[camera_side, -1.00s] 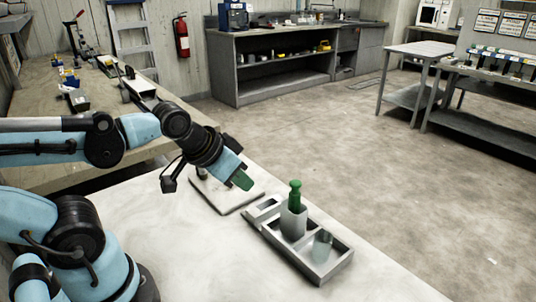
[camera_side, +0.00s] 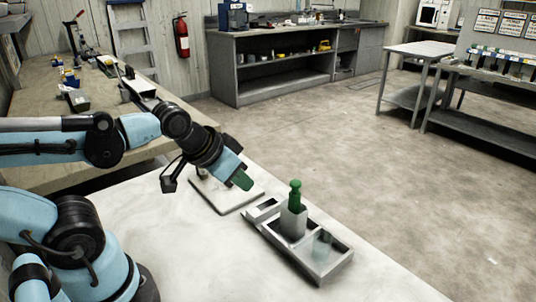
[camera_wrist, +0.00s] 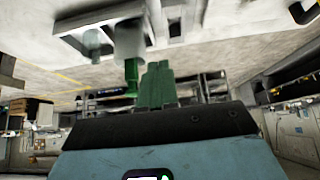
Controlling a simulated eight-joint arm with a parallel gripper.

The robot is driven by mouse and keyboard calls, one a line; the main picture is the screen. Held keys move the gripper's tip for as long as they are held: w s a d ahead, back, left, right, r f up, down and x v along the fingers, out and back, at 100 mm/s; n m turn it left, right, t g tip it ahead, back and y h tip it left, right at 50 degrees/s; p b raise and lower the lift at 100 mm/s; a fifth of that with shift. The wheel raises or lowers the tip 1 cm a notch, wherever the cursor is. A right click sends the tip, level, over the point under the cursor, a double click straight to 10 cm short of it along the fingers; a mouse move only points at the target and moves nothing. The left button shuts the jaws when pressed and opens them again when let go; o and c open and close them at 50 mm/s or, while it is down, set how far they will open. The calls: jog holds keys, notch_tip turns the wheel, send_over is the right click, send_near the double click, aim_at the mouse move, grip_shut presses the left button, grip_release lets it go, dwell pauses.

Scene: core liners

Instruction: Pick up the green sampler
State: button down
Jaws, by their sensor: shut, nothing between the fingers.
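The green sampler (camera_side: 295,191) stands upright in a grey block-like holder (camera_side: 293,222) in the tray on the white table. Its lower part is hidden in the holder. My gripper (camera_side: 245,182), with green fingers, is to the left of the sampler and apart from it, above a flat board. In the wrist view my gripper's fingers (camera_wrist: 157,84) are together and empty. The sampler (camera_wrist: 131,76) shows there just left of the fingers, under the grey holder (camera_wrist: 130,40), with the picture appearing upside down.
The grey tray (camera_side: 339,272) has several compartments, and a translucent cup (camera_side: 321,245) stands in its near right one. A flat board (camera_side: 238,207) lies below my gripper. The white table (camera_side: 190,262) is bare in front of the tray.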

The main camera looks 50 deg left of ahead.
aim_at(291, 191)
dwell(0.4)
jog(key=c, duration=0.8)
grip_release()
jog(key=shift+c, duration=0.2)
jog(key=shift+w+d+f+m+t+h, duration=0.4)
jog(key=shift+w+d+f+m+h, duration=0.45)
jog(key=shift+w+m+h, duration=0.7)
jog(key=shift+w+d+f+m+t+h, duration=0.4)
jog(key=shift+w+d+f+m+h, duration=0.2)
jog(key=shift+w+d+m+h, duration=0.75)
jog(key=shift+w+d+f+m+t+h, duration=0.4)
jog(key=shift+w+d+f+m+h, duration=0.35)
jog(key=shift+w+m+h, duration=1)
